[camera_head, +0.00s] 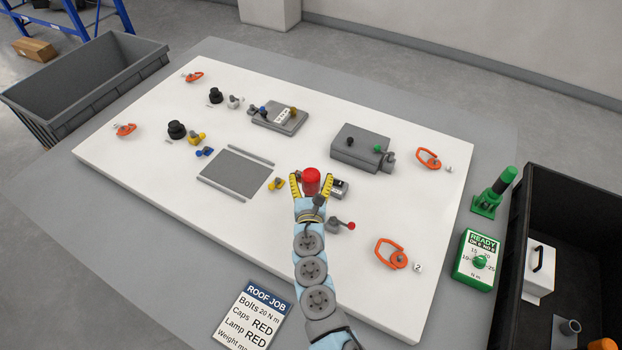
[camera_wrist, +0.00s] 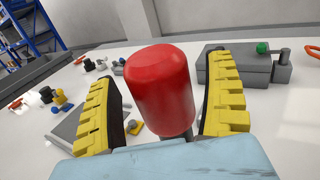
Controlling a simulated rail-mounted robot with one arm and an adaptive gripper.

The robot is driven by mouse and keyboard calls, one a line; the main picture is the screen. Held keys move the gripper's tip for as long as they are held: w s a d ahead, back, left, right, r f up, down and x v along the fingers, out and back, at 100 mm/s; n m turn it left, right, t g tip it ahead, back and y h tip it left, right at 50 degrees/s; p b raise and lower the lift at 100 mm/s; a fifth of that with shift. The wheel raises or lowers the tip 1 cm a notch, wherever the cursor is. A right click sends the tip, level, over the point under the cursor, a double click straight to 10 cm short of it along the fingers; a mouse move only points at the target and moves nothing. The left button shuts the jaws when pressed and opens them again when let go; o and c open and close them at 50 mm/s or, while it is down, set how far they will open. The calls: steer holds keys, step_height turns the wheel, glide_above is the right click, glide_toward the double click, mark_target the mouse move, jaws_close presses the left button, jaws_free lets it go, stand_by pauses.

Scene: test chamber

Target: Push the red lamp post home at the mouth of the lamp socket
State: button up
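The red lamp post (camera_head: 311,180) has a rounded red cap and stands between the fingers of my gripper (camera_head: 312,184) over the white panel (camera_head: 240,240). In the wrist view, the red cap (camera_wrist: 160,88) fills the middle, tilted slightly in the picture, with a short dark stem below it. The yellow-padded fingers of my gripper (camera_wrist: 163,100) are spread on either side of it. A gap shows on the left, and a narrower one on the right. The lamp socket is hidden behind the lamp and my gripper, so I cannot tell how deep the post sits.
A small grey block (camera_head: 340,188) and a red-tipped lever (camera_head: 350,226) lie close right of my gripper. A grey box (camera_head: 361,148) stands behind. Orange rings (camera_head: 391,254) sit near the panel's corners. A green post (camera_head: 494,191) and dark crate (camera_head: 520,240) are at right.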

steer(key=s, duration=1.2)
stand_by(0.6)
steer(key=shift+a, duration=0.1)
stand_by(0.4)
